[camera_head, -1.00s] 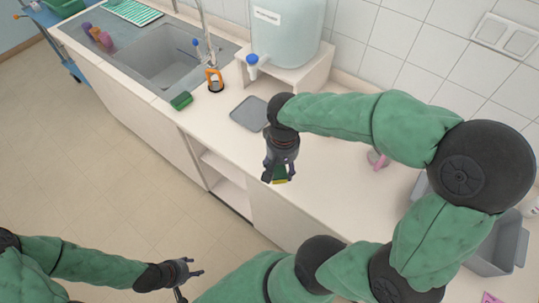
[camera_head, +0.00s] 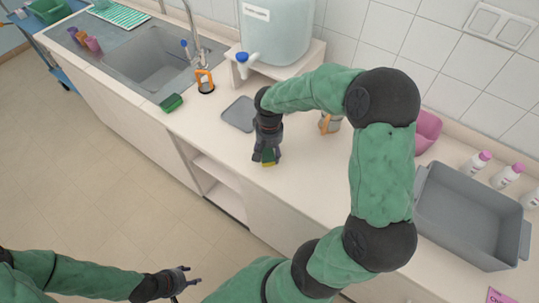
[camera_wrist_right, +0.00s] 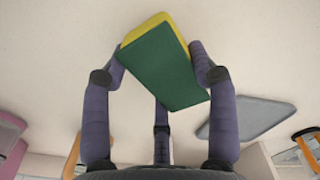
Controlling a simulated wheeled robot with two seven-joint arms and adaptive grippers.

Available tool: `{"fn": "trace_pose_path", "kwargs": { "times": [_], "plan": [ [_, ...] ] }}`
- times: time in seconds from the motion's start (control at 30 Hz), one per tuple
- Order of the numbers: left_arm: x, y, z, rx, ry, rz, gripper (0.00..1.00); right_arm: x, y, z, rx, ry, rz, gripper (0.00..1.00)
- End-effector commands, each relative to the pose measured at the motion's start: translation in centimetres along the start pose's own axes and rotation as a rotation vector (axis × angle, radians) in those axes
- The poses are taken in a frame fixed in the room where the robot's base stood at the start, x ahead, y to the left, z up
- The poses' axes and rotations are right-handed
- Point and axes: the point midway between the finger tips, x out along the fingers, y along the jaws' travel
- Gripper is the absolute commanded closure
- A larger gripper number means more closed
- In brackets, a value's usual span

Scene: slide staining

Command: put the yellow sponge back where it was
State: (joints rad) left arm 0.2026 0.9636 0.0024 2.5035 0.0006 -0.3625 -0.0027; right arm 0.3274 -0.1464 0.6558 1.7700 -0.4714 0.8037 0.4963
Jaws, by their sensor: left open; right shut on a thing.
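The yellow sponge has a dark green scouring face. It is held between the fingers of my right gripper (camera_head: 265,157), and the sponge (camera_head: 269,163) shows only as a small yellow and green end below the fingers in the head view. In the right wrist view the sponge (camera_wrist_right: 165,65) sits tilted between the fingers, green face towards the camera, with yellow along its upper edge. The gripper is over the pale counter (camera_head: 225,157), to the front right of a flat grey tray (camera_head: 238,114). My left gripper (camera_head: 192,283) is open and empty, low over the floor.
A green sponge (camera_head: 171,102) lies by the sink (camera_head: 165,65), near an orange-and-black object (camera_head: 205,82). Behind stands a water tank (camera_head: 283,25). An orange-handled container (camera_head: 329,123), pink bowl (camera_head: 427,132), bottles (camera_head: 474,163) and grey tub (camera_head: 465,245) lie to the right.

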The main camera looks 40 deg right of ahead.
Motion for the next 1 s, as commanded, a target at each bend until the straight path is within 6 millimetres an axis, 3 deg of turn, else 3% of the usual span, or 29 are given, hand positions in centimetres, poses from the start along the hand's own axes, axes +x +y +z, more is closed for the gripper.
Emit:
{"fn": "trace_pose_path", "kwargs": {
  "times": [0.1,0.53,0.57,0.6,0.63,1.0],
  "plan": [
    [0.5,-0.2,0.0,0.000,0.000,0.000,0.50,1.7,0.0,0.1,0.001,-0.002,0.000,0.67],
    [0.8,-0.3,0.0,0.000,0.000,0.000,0.50,2.3,0.0,0.1,0.001,-0.001,0.000,0.67],
    [0.7,-0.2,0.0,0.000,0.000,0.000,0.50,2.2,0.0,0.1,0.001,-0.001,-0.001,0.33],
    [0.7,-0.2,0.0,0.000,0.000,0.000,0.50,2.1,0.0,0.1,0.001,-0.001,-0.001,0.21],
    [0.7,-0.2,0.0,0.000,0.000,0.000,0.50,2.1,0.0,0.1,0.001,-0.001,-0.001,0.17],
    [0.6,-0.2,0.0,0.000,0.000,0.000,0.50,2.0,0.0,0.1,0.001,-0.001,-0.001,0.17]
  ]
}}
